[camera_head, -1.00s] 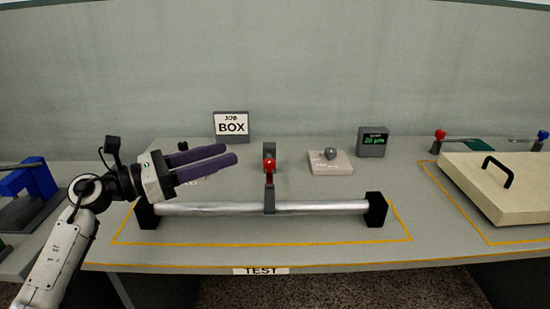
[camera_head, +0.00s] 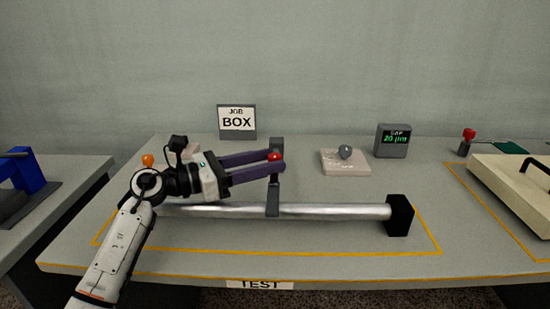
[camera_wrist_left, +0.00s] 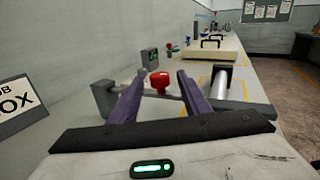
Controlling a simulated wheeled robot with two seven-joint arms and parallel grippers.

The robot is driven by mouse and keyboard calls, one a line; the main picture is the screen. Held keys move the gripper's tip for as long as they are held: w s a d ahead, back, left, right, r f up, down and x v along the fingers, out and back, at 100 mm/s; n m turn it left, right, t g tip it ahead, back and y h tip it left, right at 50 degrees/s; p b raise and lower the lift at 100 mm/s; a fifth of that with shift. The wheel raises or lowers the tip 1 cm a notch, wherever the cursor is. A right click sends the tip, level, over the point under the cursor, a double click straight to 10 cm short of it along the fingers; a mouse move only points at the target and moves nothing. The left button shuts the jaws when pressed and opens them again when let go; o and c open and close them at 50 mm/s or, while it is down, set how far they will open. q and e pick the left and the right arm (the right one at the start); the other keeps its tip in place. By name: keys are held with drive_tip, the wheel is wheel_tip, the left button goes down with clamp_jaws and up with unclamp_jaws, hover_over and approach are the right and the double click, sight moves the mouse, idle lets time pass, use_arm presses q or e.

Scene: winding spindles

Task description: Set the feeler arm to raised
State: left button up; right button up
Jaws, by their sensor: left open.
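The feeler arm (camera_head: 273,198) is a dark grey bar with a red knob (camera_head: 275,157). In the head view it reaches from a block behind down to the silver roller (camera_head: 330,211), and its lower end overlaps the roller. My left gripper (camera_head: 278,162) is open, with its two purple fingers pointing right and their tips at the red knob. In the left wrist view the red knob (camera_wrist_left: 159,82) shows between the two fingers, with a gap on each side. Part of the arm is hidden behind the fingers. My right gripper is not in view.
Black end blocks (camera_head: 399,215) carry the roller. A JOB BOX sign (camera_head: 237,121) stands behind. A pale block with a grey ball (camera_head: 345,163) and a green display (camera_head: 391,141) are to the right. A beige lidded case (camera_head: 515,190) stands at far right.

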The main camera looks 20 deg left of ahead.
use_arm(q)
drive_tip(key=shift+x, duration=1.05)
drive_tip(key=shift+w+d, duration=0.2)
drive_tip(key=shift+w, duration=0.05)
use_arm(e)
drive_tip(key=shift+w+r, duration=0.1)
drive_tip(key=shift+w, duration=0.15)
